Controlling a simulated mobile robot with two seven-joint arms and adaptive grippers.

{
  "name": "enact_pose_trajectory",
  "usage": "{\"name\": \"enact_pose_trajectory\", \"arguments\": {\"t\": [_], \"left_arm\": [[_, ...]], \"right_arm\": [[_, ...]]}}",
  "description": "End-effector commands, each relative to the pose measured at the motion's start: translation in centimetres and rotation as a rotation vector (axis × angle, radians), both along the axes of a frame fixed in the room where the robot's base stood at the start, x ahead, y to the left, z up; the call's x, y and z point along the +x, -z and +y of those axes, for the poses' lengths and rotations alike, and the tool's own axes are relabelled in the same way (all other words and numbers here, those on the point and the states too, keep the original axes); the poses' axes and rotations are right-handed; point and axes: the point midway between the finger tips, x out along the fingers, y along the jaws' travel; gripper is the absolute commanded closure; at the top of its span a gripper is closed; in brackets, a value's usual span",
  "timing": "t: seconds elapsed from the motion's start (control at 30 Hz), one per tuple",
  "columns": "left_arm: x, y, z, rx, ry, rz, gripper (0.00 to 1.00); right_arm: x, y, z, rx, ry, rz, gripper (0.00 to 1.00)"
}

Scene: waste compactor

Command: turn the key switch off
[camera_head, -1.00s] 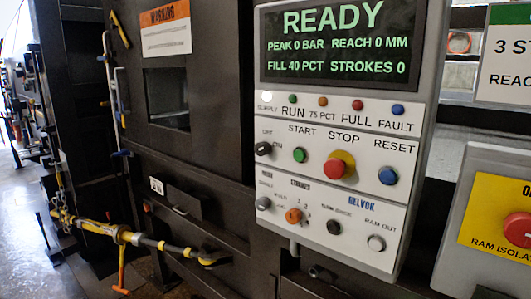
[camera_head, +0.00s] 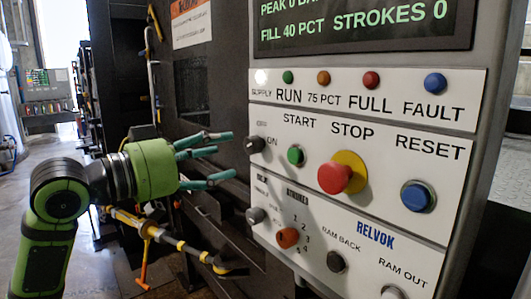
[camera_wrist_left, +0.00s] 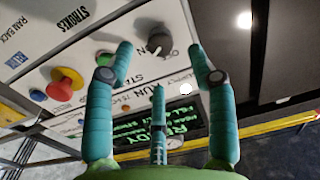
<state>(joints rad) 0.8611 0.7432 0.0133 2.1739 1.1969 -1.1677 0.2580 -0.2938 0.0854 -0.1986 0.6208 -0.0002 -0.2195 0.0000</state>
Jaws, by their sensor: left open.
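The key switch (camera_head: 255,144) is a small dark knob at the panel's left edge, beside the word ON. The wrist view shows it as a grey-black knob (camera_wrist_left: 158,41) between and beyond the fingertips. Which way it is turned is too small to tell. My left gripper (camera_head: 228,155) is green with teal fingers, open and empty, just left of the switch and apart from it. The wrist view also shows the open left gripper (camera_wrist_left: 160,52), with its third finger below. My right gripper is not in view.
The green START button (camera_head: 295,155), red STOP mushroom button (camera_head: 335,178) and blue RESET button (camera_head: 417,196) sit right of the switch. A grey selector (camera_head: 256,215) and an orange selector (camera_head: 287,237) lie below. A yellow-black bar (camera_head: 180,245) runs below the gripper.

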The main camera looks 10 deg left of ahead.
Motion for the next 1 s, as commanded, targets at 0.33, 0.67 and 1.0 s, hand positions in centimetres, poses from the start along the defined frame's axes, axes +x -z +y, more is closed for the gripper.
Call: {"name": "enact_pose_trajectory", "arguments": {"t": [0.33, 0.67, 1.0], "left_arm": [[2.9, -0.7, -2.9, 0.005, 0.012, -0.006, 0.44], [5.1, -0.3, -4.4, 0.007, 0.008, -0.008, 0.44], [5.1, -0.3, -4.4, 0.008, 0.008, -0.008, 0.96]], "right_arm": [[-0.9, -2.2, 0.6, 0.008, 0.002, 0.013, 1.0], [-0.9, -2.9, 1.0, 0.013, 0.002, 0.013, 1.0], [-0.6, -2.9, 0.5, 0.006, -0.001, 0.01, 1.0]]}}
